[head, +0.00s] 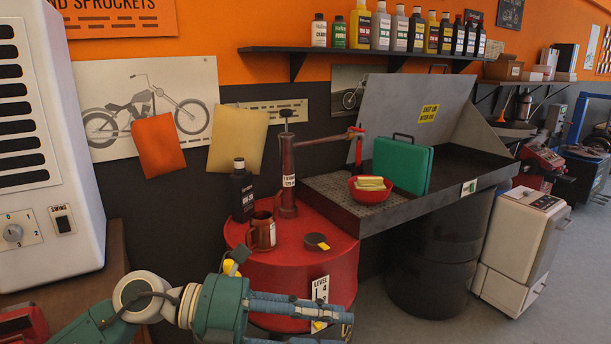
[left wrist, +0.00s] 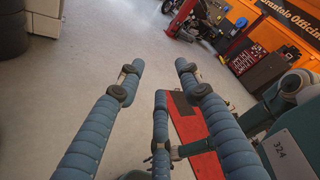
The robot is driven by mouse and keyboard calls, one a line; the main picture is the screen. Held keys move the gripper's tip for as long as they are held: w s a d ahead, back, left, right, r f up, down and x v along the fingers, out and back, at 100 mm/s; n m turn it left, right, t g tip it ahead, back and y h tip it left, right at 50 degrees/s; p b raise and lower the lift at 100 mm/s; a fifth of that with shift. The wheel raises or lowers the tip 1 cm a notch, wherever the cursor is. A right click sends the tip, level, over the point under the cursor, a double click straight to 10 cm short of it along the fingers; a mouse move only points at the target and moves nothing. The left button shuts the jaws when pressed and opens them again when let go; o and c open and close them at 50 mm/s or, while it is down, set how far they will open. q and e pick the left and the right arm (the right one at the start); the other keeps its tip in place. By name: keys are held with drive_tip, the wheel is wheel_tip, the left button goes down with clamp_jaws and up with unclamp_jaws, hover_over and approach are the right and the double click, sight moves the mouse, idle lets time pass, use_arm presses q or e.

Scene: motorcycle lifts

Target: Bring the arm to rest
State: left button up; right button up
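My left arm comes in from the lower left of the head view, with its teal gripper (head: 335,318) low in front of the red drum. Its blue padded fingers point to the right. In the left wrist view the gripper's (left wrist: 160,73) fingers are spread apart, with nothing held between them. My right gripper is in neither view.
The red drum (head: 335,270) carries a hand pump (head: 288,175), black bottle (head: 241,190), copper mug (head: 262,232) and round tin (head: 316,241). Right of it, a metal wash basin (head: 400,215) holds a green case (head: 402,165) and red bowl (head: 369,192). Floor (left wrist: 80,55) is open beyond the fingers.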

use_arm(q)
wheel_tip(320, 180, up, 8)
drive_tip(key=w+d+n+t+h, duration=0.1)
drive_tip(key=w+n+t+h, duration=0.1)
drive_tip(key=n+t+h, duration=0.35)
drive_tip(key=w+a+n+t+y, duration=0.65)
drive_tip(key=n+t, duration=0.45)
drive_tip(key=n, duration=0.3)
drive_tip(key=a+f+n+y, duration=0.7)
drive_tip(key=f, duration=0.3)
drive_tip(key=a+f+n+y, duration=0.7)
drive_tip(key=a+f+n, duration=0.1)
drive_tip(key=f, duration=0.2)
drive_tip(key=s+a+f+n+g+y, duration=0.1)
drive_tip(key=s+a+f+n+g, duration=0.2)
drive_tip(key=s+f+g, duration=0.65)
drive_tip(key=s+f+n+g, duration=0.2)
drive_tip(key=s+f+g, duration=0.2)
drive_tip(key=s+f, duration=1.2)
drive_tip(key=s+f+g, duration=0.1)
drive_tip(key=s+f, duration=0.1)
drive_tip(key=f, duration=1.1)
drive_tip(key=s+f, duration=0.2)
drive_tip(key=f, duration=1)
drive_tip(key=s+a+f+g, duration=0.1)
drive_tip(key=s+a+f, duration=0.2)
drive_tip(key=s+f, duration=1.2)
drive_tip(key=shift+s+f+m+g, duration=0.35)
drive_tip(key=shift+s+m, duration=0.1)
drive_tip(key=shift+s, duration=0.55)
